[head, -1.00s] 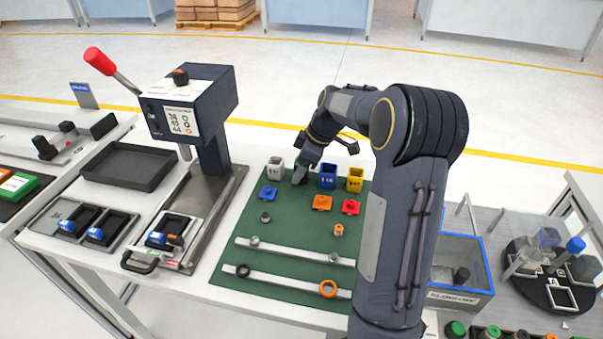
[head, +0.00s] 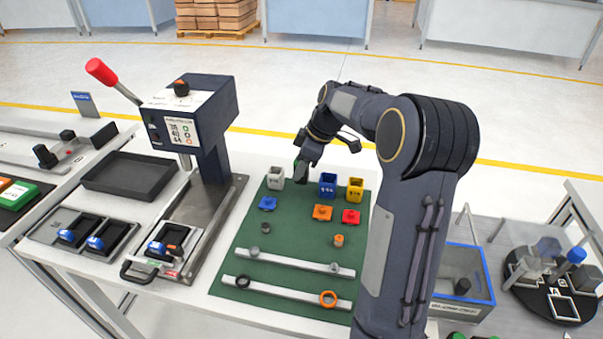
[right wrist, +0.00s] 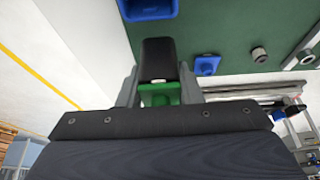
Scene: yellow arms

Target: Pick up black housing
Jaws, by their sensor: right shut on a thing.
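The black housing (right wrist: 158,58) shows in the right wrist view between the two fingers of my right gripper (right wrist: 159,88). The gripper is shut on it. A bright green part (right wrist: 160,94) sits at its near end, between the fingers. In the head view my right gripper (head: 301,172) is at the back of the green mat (head: 285,214), between the grey housing (head: 275,178) and the blue housing (head: 328,184). There the black housing is hard to tell from the dark fingers. Whether it touches the mat is unclear. My left gripper is not in view.
A yellow housing (head: 355,189) stands right of the blue one. Small blue, orange and red parts lie in front, then two pale rails (head: 295,263). A lever press (head: 190,120) stands left of the mat. A blue-rimmed bin (head: 462,275) is at right.

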